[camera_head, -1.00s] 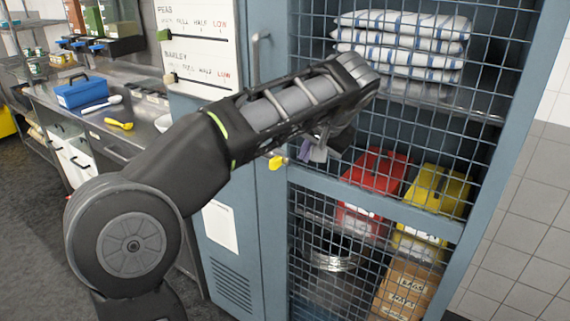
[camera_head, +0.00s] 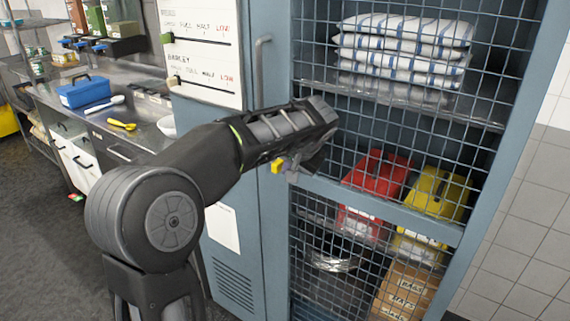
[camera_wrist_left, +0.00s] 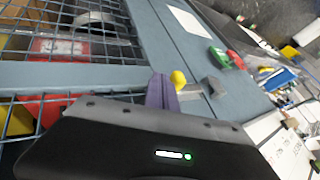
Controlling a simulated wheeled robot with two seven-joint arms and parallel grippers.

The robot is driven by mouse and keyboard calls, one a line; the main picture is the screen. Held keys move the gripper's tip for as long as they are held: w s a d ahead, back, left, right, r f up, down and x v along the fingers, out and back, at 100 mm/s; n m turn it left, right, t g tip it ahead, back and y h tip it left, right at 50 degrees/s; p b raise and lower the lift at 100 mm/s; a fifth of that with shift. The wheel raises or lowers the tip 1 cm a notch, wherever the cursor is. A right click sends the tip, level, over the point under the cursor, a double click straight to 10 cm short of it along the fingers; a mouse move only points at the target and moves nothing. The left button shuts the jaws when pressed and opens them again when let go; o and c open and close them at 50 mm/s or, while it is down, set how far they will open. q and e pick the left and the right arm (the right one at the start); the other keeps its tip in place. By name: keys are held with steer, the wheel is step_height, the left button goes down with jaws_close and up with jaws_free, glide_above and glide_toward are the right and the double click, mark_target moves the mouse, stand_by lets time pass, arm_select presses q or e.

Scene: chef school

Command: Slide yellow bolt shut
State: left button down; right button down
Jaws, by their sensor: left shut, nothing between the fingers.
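The yellow bolt knob (camera_head: 278,165) sits at the left edge of the blue-grey mesh cabinet door, near its middle rail. It also shows in the left wrist view (camera_wrist_left: 178,78), with grey metal bolt hardware (camera_wrist_left: 213,86) to its right. My left gripper (camera_head: 298,172) is just right of the knob in the head view, shut and empty. In the left wrist view its purple fingertips (camera_wrist_left: 162,90) are together, right beside the knob. I cannot tell whether they touch it. My left forearm hides part of the door edge. My right gripper is not in view.
A vertical grey handle (camera_head: 262,70) stands out from the cabinet above my forearm. Wire mesh (camera_head: 430,115) covers folded towels (camera_head: 403,42), a red box (camera_head: 375,180) and a yellow box (camera_head: 437,195). A counter (camera_head: 140,130) is at left, with open floor in front.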

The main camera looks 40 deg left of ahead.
arm_select(q)
steer(key=shift+a, duration=0.55)
steer(key=a, duration=0.7)
steer(key=shift+p, duration=0.35)
steer(key=shift+s+a, duration=0.1)
